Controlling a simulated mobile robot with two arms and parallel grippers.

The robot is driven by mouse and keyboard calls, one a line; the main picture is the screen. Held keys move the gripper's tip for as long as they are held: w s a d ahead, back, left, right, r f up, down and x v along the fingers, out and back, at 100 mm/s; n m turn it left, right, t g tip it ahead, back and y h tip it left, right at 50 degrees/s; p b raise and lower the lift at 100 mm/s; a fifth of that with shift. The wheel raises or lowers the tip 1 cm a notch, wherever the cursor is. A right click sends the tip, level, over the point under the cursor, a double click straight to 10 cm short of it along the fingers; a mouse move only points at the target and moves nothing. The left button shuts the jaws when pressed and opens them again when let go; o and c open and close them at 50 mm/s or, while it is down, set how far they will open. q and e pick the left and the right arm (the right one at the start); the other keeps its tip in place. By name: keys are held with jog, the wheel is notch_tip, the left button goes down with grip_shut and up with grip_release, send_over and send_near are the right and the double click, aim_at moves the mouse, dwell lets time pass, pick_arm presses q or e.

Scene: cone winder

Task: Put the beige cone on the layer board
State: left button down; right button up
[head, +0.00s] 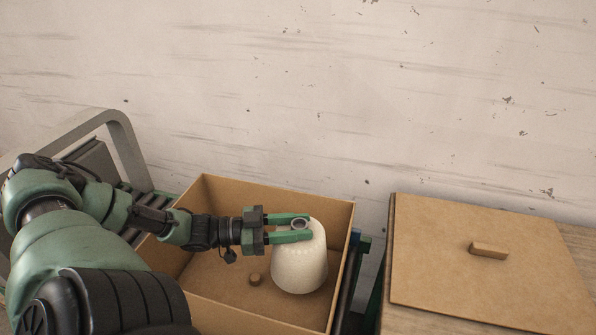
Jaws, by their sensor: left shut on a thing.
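The beige cone (299,266) is upright in the open cardboard box (316,194), toward the box's right side. My left gripper (299,228) reaches in from the left and is shut on the top of the cone, a finger on either side of its top hole. I cannot tell whether the cone's base touches the box floor. The layer board may be the flat brown sheet (440,255) on the wooden table at the right, or the floor of the box (215,285); the picture does not settle which. My right gripper is not in view.
A small brown block (256,279) is on the box floor left of the cone. A similar block (488,250) is on the sheet at the right, otherwise bare. The box walls stand around the cone. A grey metal frame (125,145) is at the left.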

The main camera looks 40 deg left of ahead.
pick_arm(q)
jog(key=shift+f+b, duration=2.05)
jog(key=shift+f, duration=0.55)
jog(key=shift+f, duration=0.1)
jog(key=c, duration=0.9)
grip_release()
jog(key=shift+f, duration=0.1)
jog(key=shift+c, duration=0.2)
jog(key=p+v, duration=0.1)
jog(key=v, duration=0.2)
jog(key=p+v, duration=0.2)
jog(key=v, duration=0.2)
jog(key=shift+r, duration=0.2)
jog(key=shift+s+a+f, duration=0.1)
jog(key=shift+s+a, duration=0.05)
jog(key=shift+s, duration=0.15)
